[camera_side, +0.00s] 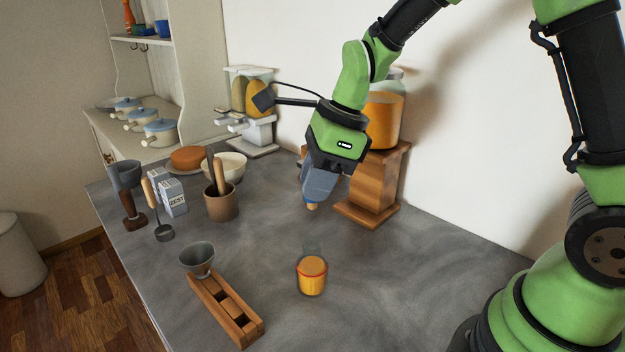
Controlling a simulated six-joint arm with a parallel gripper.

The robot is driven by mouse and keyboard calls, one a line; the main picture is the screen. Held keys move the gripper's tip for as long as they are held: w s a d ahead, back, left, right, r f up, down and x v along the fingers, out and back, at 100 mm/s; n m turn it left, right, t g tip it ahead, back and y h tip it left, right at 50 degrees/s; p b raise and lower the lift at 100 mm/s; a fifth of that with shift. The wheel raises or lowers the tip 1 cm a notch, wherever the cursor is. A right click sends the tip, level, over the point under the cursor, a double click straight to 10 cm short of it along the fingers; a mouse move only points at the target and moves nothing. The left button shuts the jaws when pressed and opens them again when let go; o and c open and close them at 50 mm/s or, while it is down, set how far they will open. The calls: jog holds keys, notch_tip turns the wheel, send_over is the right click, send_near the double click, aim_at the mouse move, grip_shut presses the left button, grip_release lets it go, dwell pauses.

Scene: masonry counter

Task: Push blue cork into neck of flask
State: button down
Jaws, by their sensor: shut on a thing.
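My gripper (313,199) points down above the counter, its blue-grey fingers shut on a small piece, the cork (312,206). Only its tan lower tip shows below the fingers; the rest is hidden between them, and I cannot make out its blue colour. The flask (311,279) stands upright on the counter below the gripper. It holds orange liquid, and its clear glass upper part and neck are faint against the grey counter. The cork is in the air, clearly apart from the flask and higher in the picture.
A wooden block rack (240,328) with a grey funnel (197,260) stands left of the flask. A wooden stand (370,190) with a large orange jar (384,118) is behind the gripper. A utensil pot (221,205) is farther left. The counter right of the flask is clear.

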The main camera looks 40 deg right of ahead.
aim_at(316, 206)
jog(key=shift+f, duration=2.85)
jog(key=shift+f, duration=1.4)
jog(key=c, duration=0.8)
grip_release()
jog(key=shift+c, duration=0.2)
jog(key=shift+r, duration=0.1)
jog(key=v, duration=0.9)
jog(key=shift+d+r, duration=0.15)
jog(key=shift+r, duration=0.2)
jog(key=shift+s, duration=0.15)
